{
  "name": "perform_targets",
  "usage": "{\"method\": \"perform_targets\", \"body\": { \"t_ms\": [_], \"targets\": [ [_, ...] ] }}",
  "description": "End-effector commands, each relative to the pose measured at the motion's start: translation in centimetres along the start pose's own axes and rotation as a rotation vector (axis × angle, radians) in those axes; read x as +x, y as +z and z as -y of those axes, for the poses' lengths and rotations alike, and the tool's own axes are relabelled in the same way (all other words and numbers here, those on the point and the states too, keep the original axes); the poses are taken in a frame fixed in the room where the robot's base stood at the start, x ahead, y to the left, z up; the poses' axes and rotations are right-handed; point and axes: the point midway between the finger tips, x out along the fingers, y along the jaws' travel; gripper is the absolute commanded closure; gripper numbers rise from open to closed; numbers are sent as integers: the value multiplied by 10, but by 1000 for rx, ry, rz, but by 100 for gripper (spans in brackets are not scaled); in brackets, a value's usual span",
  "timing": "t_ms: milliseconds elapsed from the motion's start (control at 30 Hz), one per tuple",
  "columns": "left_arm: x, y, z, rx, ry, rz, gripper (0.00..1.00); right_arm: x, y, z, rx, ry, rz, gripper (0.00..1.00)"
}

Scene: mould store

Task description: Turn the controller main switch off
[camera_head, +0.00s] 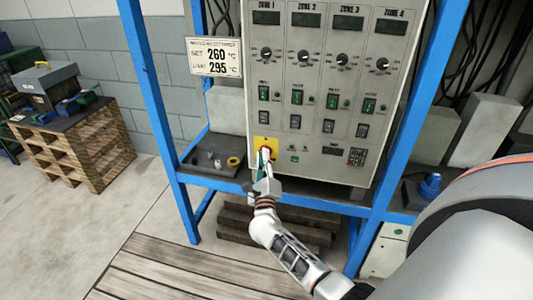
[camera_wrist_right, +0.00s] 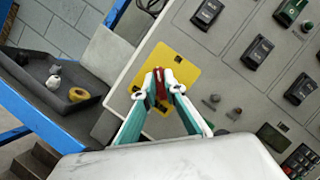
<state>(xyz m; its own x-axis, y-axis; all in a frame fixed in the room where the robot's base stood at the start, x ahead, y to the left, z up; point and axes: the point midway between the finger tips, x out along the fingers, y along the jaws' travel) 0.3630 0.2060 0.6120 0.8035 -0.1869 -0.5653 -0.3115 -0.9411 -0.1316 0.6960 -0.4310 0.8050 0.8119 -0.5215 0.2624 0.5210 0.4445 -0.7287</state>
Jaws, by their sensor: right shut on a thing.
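The controller (camera_head: 318,120) is a grey panel with four zone columns, set in a blue frame. Its main switch is a red handle (camera_wrist_right: 160,83) on a yellow plate (camera_wrist_right: 182,62), at the panel's lower left; the plate also shows in the head view (camera_head: 262,143). My right gripper (camera_head: 265,158) reaches up to it from below. In the right wrist view its green and white fingers (camera_wrist_right: 161,90) are shut on the red handle, one on each side. The fingers partly hide the handle. My left gripper is not in view.
A dark tray (camera_head: 213,164) with small parts sits left of the panel. Blue uprights (camera_head: 158,100) flank the panel. A sign (camera_head: 214,57) hangs at the upper left. A wooden pallet stack (camera_head: 75,145) stands at the far left, with open floor before it.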

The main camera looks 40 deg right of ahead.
Motion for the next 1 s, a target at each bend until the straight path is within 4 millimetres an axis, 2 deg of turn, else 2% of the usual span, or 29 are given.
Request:
{"method": "perform_targets", "body": {
  "t_ms": [33, 267, 500, 733, 833, 1000],
  "targets": [
    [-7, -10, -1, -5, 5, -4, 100, 4, 7, 7, -38, 14, 2, 100],
    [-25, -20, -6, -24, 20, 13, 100, 3, 6, 7, -242, 100, 1, 100],
    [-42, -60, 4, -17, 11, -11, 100, 2, 4, 5, -439, 184, -1, 100],
    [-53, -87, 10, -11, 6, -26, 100, 1, 3, 3, -585, 245, -1, 100],
    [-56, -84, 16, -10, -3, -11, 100, 0, 3, 2, -630, 264, 0, 100],
    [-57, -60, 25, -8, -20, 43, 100, 1, 2, 2, -682, 284, -1, 100]
  ]
}}
